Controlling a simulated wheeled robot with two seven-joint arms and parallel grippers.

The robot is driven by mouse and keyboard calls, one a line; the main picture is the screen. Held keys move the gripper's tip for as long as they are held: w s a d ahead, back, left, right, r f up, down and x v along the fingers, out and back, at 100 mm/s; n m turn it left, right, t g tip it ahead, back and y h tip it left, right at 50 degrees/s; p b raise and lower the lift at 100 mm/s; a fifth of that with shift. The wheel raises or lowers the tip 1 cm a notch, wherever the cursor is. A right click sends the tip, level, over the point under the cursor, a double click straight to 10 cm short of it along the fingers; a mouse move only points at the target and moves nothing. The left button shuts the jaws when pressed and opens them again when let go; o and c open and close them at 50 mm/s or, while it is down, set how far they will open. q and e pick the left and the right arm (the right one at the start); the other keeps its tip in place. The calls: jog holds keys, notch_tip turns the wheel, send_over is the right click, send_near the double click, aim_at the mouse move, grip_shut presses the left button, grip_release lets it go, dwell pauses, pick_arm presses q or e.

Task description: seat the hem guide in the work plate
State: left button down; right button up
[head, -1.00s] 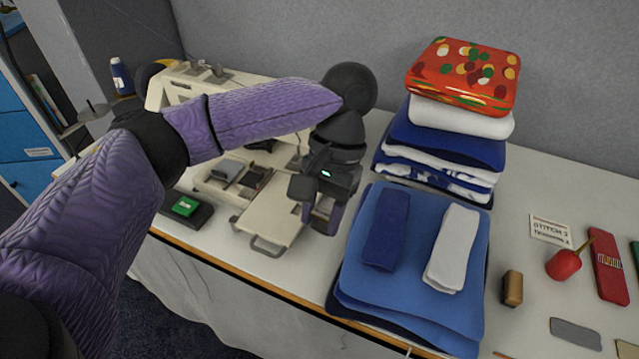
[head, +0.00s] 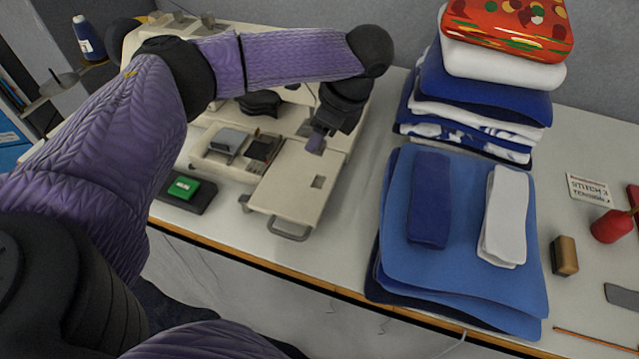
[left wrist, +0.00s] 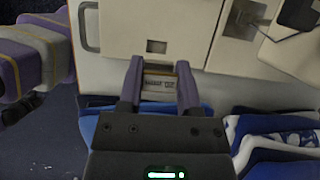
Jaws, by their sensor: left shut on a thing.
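The work plate (head: 287,190) is a cream, flat extension with a grey handle at its front and a dark square slot (head: 318,181). In the left wrist view the slot (left wrist: 156,46) lies just beyond the fingertips. My left gripper (head: 316,146) is over the rear right part of the plate. In the left wrist view my left gripper (left wrist: 161,72) is shut on the hem guide (left wrist: 159,84), a small grey block with dark lettering and brownish edges. The guide is apart from the slot in that picture; its height above the plate is unclear.
The cream sewing machine (head: 215,110) stands behind the plate, partly hidden by my left arm. A black pad with a green box (head: 184,187) lies left. Folded blue cloths (head: 460,270) and a tall fabric stack (head: 485,105) stand right of the plate.

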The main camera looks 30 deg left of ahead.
aim_at(312, 180)
pick_arm(q)
notch_tip(312, 180, down, 10)
jog(key=b, duration=0.4)
jog(key=shift+a+f, duration=0.1)
pick_arm(e)
notch_tip(312, 180, down, 4)
jog(key=s+d, duration=0.2)
jog(key=s, duration=0.1)
pick_arm(q)
jog(key=c, duration=0.7)
grip_release()
jog(key=o, duration=0.4)
jog(key=p+v, duration=0.4)
jog(key=v, duration=0.8)
jog(key=shift+r+p, duration=0.2)
jog(key=shift+p, duration=0.2)
pick_arm(e)
jog(key=w+a+r, duration=0.3)
jog(key=r, duration=0.1)
jog(key=shift+r, duration=0.15)
